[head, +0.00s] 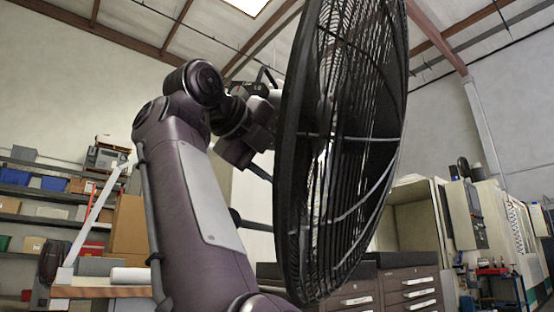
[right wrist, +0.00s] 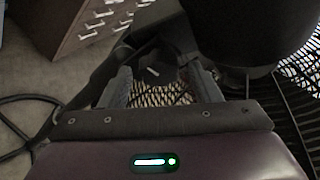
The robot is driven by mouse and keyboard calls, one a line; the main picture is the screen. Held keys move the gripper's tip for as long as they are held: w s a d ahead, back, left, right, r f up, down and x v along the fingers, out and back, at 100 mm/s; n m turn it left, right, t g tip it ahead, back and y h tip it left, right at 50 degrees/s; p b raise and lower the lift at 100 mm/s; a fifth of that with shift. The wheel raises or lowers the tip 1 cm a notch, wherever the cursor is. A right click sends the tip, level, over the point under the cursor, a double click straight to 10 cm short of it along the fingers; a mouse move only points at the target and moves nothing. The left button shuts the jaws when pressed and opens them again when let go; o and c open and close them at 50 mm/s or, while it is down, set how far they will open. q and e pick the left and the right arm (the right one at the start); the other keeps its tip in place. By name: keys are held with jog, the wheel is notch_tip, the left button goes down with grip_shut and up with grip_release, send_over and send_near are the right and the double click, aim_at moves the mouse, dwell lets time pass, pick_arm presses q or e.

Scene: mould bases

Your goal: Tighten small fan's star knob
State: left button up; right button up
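The fan (head: 345,140), with a round black wire grille, stands upright and nearly edge-on in the head view. In the right wrist view its dark motor housing (right wrist: 235,30) is at the upper right, with grille wires behind. A dark part with a small white mark (right wrist: 153,71), perhaps the star knob, lies at the fingertips; its outline is unclear. My right gripper (right wrist: 162,78) has its fingers spread on either side of that part; contact cannot be made out. In the head view a purple arm of mine reaches the fan's back, its fingers hidden. No second gripper shows.
Drawer cabinets (head: 408,290) stand behind the fan, and also at the upper left of the right wrist view (right wrist: 88,22). A black cable (right wrist: 25,130) lies on the floor there. Shelves with bins (head: 45,185) and a workbench (head: 105,290) are at left, machines (head: 490,215) at right.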

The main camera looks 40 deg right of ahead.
jog(key=c, duration=0.7)
jog(key=shift+s+d+r+m+t+y, duration=0.1)
jog(key=shift+m+t+y, duration=0.2)
jog(key=shift+m, duration=0.5)
jog(key=shift+c, duration=0.2)
jog(key=shift+m+t+y, duration=0.5)
jog(key=shift+m+y, duration=0.1)
jog(key=shift+m, duration=0.6)
jog(key=o, duration=1)
